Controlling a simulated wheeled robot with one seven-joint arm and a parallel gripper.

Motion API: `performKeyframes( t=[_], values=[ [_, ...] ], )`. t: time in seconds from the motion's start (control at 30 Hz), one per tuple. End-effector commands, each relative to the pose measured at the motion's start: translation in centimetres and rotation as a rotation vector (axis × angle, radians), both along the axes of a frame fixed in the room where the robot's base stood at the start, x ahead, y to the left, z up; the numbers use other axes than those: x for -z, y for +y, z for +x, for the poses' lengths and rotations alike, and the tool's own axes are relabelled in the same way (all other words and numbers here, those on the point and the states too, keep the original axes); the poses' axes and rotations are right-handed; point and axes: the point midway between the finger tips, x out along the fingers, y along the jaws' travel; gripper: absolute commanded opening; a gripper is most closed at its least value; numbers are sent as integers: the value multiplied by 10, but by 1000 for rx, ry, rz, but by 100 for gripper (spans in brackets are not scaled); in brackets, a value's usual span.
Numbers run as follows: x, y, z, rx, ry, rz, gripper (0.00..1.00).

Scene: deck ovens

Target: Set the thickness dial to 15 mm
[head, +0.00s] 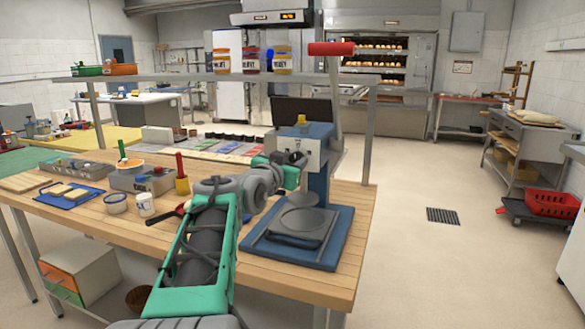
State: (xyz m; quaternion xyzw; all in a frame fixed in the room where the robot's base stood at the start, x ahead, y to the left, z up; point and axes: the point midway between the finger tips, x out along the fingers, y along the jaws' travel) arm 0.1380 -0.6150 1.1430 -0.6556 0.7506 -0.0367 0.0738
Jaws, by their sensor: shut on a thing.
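A dough press stands at the right end of the wooden workbench (95,220). It has a blue base (262,250), a round grey plate (303,218), a pale head (313,148) and a lever with a red grip (331,48). A small yellow knob (301,119) sits on top of the head. My gripper (298,160) is at the front of the pale head, shut on the thickness dial there. The gripper covers the dial, so its mark and any scale cannot be read.
A shelf (200,78) with several jars runs above the bench's back. Open floor lies right of the bench.

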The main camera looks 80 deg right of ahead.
Motion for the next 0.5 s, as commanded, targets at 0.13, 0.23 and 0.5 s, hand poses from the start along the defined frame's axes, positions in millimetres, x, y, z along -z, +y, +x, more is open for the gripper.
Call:
performKeyframes(
  t=[0.13, 0.23, 0.5],
  values=[
    [1, 0, 0, 0, -4, 2, 0],
    [1, 0, 0, 0, -4, 2, 0],
    [1, 0, 0, 0, -3, 3, 45]
  ],
)
